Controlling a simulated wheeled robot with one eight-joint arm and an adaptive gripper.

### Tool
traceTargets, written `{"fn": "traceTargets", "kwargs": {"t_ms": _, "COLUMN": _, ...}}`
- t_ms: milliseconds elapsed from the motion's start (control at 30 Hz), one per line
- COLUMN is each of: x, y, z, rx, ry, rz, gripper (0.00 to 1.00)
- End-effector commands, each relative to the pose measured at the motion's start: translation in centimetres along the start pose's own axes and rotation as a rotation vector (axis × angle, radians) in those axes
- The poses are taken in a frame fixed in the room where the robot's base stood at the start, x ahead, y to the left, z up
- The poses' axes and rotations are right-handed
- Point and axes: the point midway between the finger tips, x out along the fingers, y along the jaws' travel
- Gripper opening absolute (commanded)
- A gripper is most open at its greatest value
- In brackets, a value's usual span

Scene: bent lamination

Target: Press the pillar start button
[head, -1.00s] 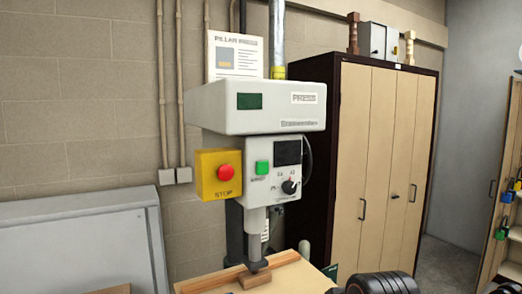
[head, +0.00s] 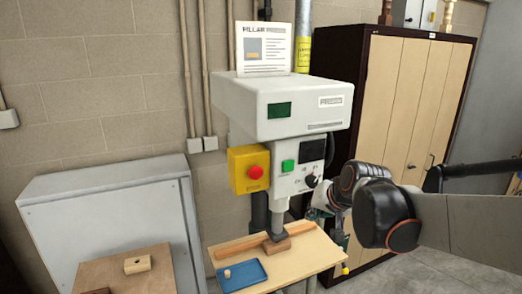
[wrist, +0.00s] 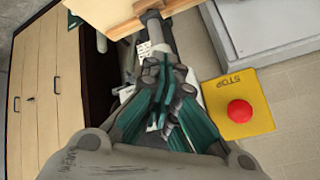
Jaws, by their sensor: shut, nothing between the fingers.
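The pillar press (head: 290,105) is a white machine with a control panel below its head. The green start button (head: 288,166) is on this panel, between the yellow stop box with a red button (head: 255,172) and a dark display (head: 312,150). My gripper (head: 322,208) is right of and lower than the start button in the head view, by the panel's lower right. In the wrist view my gripper (wrist: 162,100) has teal fingers together, with nothing in them. The stop box (wrist: 237,106) shows to its right there. The start button is not visible in the wrist view.
A wooden table (head: 310,255) under the press holds a wooden strip (head: 245,243) and a blue tray (head: 243,274). A tall cabinet (head: 400,90) stands behind my arm at the right. A grey cabinet (head: 110,190) stands at the left.

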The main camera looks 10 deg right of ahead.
Motion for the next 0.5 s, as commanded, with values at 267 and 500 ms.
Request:
{"fn": "traceTargets", "kwargs": {"t_ms": 267, "x": -0.8, "y": -1.8, "z": -5.1, "rx": 0.058, "ry": 0.013, "rz": -0.021, "gripper": 0.0}}
{"fn": "traceTargets", "kwargs": {"t_ms": 500, "x": -0.6, "y": -2.1, "z": -6.2, "rx": 0.077, "ry": 0.017, "rz": -0.028, "gripper": 0.0}}
